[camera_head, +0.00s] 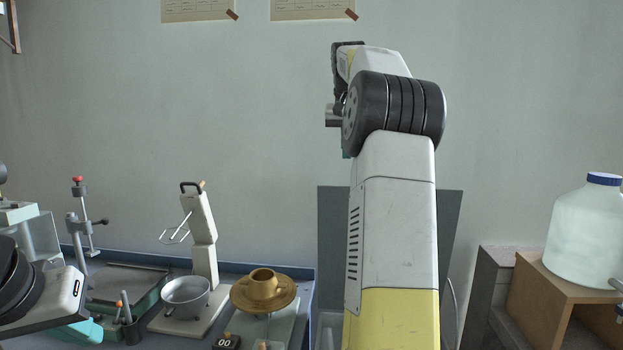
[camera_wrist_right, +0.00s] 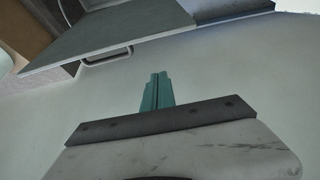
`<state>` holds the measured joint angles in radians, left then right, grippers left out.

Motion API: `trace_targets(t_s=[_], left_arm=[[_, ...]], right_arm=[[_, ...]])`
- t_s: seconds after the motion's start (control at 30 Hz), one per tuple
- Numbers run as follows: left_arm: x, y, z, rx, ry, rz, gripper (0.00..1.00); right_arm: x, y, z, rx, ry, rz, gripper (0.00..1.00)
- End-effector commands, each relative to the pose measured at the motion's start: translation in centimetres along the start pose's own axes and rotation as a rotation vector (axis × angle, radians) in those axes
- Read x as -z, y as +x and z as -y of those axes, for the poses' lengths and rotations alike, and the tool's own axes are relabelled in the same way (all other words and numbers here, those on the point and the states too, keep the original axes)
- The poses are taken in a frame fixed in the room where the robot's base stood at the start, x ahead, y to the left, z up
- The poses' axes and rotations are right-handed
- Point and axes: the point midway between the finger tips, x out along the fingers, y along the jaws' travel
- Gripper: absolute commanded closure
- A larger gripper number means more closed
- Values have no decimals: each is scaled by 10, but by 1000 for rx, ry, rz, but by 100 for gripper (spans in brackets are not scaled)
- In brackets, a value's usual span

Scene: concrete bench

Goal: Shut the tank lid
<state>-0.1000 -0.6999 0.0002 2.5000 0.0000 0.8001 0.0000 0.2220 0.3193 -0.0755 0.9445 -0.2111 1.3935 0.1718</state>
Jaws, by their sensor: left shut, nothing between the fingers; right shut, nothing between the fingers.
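The tank lid (camera_head: 449,215) is a grey panel standing upright against the wall behind my right arm, which hides its middle. In the right wrist view the grey panel (camera_wrist_right: 110,38) crosses the top, with a bar handle (camera_wrist_right: 107,57) along its edge. The tank (camera_head: 328,328) below is mostly hidden by my arm. My right gripper (camera_head: 346,150) is raised high, above the lid's top edge, mostly hidden behind its wrist. Its teal fingers (camera_wrist_right: 157,92) are closed together, empty and apart from the panel. My left gripper (camera_head: 85,328) is low at the left, shut and empty, partly visible.
Left of the tank stand a brass dish (camera_head: 263,290), a metal bowl (camera_head: 186,297) beside a white stand (camera_head: 202,225), and a small black display (camera_head: 227,342). At right a wooden box (camera_head: 545,300) carries a large white jug (camera_head: 588,232).

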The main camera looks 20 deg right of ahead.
Motion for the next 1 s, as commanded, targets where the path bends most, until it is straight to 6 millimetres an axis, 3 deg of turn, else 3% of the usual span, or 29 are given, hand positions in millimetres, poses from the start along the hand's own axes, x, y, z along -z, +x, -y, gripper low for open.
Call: trace_targets(t_s=[0.4,0.7,1.0], left_arm=[[0,0,0,0,0,0,100],[0,0,0,0,0,0,100],[0,0,0,0,0,0,100]], right_arm=[[-2,88,1,1,-1,4,100],[-33,72,1,3,-1,-1,100],[-38,71,1,2,-1,-1,100]])
